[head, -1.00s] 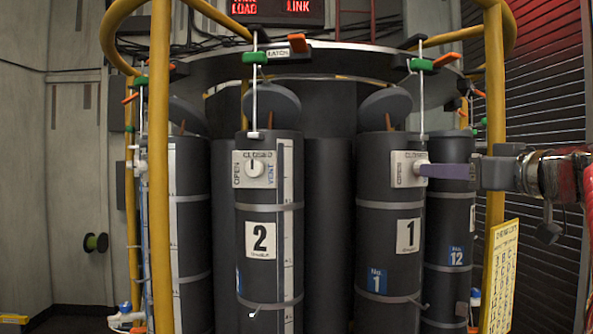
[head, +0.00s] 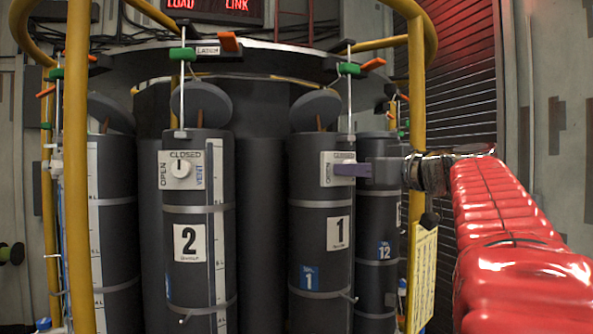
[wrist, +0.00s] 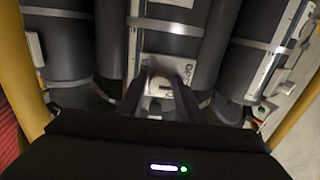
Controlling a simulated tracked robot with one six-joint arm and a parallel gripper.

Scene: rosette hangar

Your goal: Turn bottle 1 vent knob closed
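Bottle 1 (head: 320,228) is a dark grey cylinder with a white "1" label. Its white vent panel (head: 328,178) is near the top, partly hidden by my gripper. My gripper (head: 345,170) reaches in from the right, with its purple-grey fingers at the panel. In the wrist view, the pale vent knob (wrist: 159,85) sits between the two dark fingers of my gripper (wrist: 166,80). The fingers stand apart on either side of it; firm contact is not clear. The knob's pointer and setting cannot be read.
Bottle 2 (head: 186,275) stands left of bottle 1, its own knob (head: 181,170) in plain view. Bottle 12 (head: 375,280) is close on the right, behind my wrist. A yellow post (head: 417,120) and overhead ring frame the rack. A yellow printed sheet (head: 424,270) hangs at right.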

